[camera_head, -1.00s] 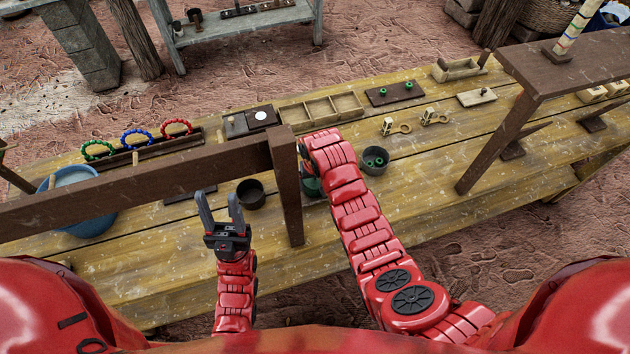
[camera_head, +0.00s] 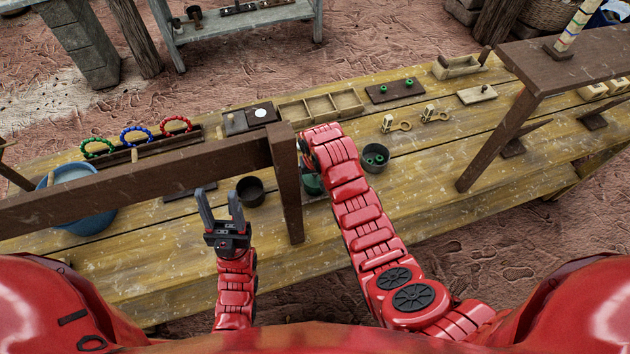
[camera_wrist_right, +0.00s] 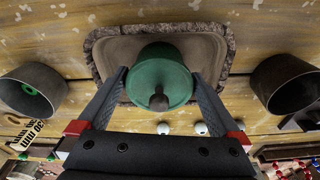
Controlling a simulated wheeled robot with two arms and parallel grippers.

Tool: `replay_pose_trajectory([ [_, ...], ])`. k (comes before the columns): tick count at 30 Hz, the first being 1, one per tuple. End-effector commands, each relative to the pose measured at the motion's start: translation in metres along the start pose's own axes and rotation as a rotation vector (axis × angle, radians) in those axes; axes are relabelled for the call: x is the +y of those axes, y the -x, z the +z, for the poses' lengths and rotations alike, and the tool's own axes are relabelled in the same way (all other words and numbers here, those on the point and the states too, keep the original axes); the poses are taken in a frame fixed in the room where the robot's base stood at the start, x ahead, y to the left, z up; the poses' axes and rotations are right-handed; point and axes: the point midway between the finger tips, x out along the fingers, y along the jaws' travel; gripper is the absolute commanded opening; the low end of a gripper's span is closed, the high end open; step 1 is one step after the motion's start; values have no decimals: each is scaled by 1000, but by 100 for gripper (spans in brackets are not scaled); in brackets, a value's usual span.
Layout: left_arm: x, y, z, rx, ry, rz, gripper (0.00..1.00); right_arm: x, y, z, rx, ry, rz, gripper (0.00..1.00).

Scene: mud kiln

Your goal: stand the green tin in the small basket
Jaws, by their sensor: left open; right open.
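In the right wrist view the green tin (camera_wrist_right: 160,62), with a dark knob on top, sits within the outline of a shallow, rough-rimmed grey-brown basket (camera_wrist_right: 222,28). Its base is hidden, so I cannot tell how it meets the basket floor. My right gripper (camera_wrist_right: 160,76) is open, one finger on each side of the tin. In the head view my arm hides that gripper and the basket mostly; a bit of the green tin (camera_head: 312,186) shows beside the arm. My left gripper (camera_head: 221,205) is open and empty, above the table's front.
Dark pots stand on either side of the basket, one on the left (camera_head: 250,192) and one holding green rings (camera_head: 376,157). A blue basin (camera_head: 85,220) is at the left.

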Motion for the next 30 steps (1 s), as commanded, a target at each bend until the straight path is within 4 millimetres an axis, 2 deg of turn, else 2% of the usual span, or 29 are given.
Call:
replay_pose_trajectory([
  [7, 1, 20, 3, 0, 0, 0, 50, 1, 42, 0, 8, 0, 0, 100],
  [8, 0, 1, 0, -1, 0, 0, 50, 0, 62, -1, 4, 1, 1, 100],
  [9, 0, -9, -2, 0, 0, 0, 50, 0, 73, -1, 2, 0, 2, 100],
  [12, -1, -23, -4, 1, 0, 0, 50, 1, 89, 0, -2, 0, 4, 100],
  [18, -2, -35, -6, 0, 0, 0, 50, 1, 101, 1, -2, -1, 3, 100],
  [25, -2, -35, -6, 0, 0, 0, 50, 1, 101, 0, 3, -1, 0, 100],
  [28, -2, -35, -6, 0, 0, 0, 50, 3, 94, -9, 54, -6, -13, 100],
  [30, -2, -35, -6, 0, 0, 0, 50, 5, 87, -25, 145, -12, -35, 100],
])
